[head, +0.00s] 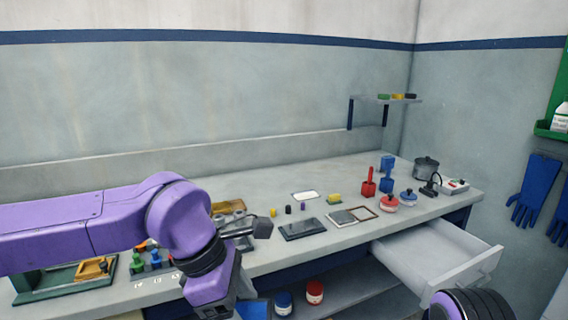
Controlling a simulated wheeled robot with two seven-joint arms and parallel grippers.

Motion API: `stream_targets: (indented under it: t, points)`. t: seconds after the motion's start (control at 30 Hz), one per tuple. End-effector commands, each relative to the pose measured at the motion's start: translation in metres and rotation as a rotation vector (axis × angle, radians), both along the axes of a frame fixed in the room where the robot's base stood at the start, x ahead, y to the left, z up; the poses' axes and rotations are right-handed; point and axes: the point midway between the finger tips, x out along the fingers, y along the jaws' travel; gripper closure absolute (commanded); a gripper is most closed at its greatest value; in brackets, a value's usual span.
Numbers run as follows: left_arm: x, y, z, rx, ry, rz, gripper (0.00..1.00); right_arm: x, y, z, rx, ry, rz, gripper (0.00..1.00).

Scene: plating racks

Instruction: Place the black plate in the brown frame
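The black plate (303,229) is a dark, flat rectangle lying on the bench, right of my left arm. The brown frame (374,209) is a thin brown-edged rectangle lying flat further right, with a grey plate (342,218) close against its left side. The black plate is apart from both. My purple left arm reaches in from the left. A grey and black piece, which looks like part of my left gripper (258,229), sticks out beside it, just left of the black plate. Its fingers cannot be made out clearly.
An open drawer (428,250) juts out at the front right. Red and blue tools (369,184), a grey pot (426,168) and a switch box (453,187) stand at the right end. Small coloured pieces lie behind the plate. A green tray (40,289) sits at the left.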

Motion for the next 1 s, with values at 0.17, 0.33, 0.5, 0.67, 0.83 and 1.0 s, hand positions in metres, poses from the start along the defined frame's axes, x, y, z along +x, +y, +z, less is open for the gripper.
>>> stream_targets:
  t: [0.17,0.33,0.5,0.67,0.83,1.0]
  points:
    - [0.004,0.008,0.001,-0.001,0.002,-0.200,0.93,0.000,0.000,0.000,0.001,0.001,0.000,0.57]
    - [0.014,0.025,-0.005,-0.002,0.004,-0.505,0.93,0.000,0.000,0.000,0.001,0.001,0.000,0.57]
    - [0.027,0.050,-0.019,0.000,0.007,-0.859,0.93,0.000,0.000,0.000,0.001,0.001,0.000,0.57]
    - [0.039,0.077,-0.041,0.001,0.007,-1.154,0.93,0.000,0.000,0.000,0.001,0.001,0.000,0.57]
    - [0.051,0.112,-0.077,-0.002,0.005,-1.360,0.93,0.000,0.000,0.000,0.001,0.001,0.000,0.57]
    - [0.057,0.132,-0.110,-0.003,0.001,-1.317,0.93,0.000,0.000,0.000,0.001,0.001,0.000,0.57]
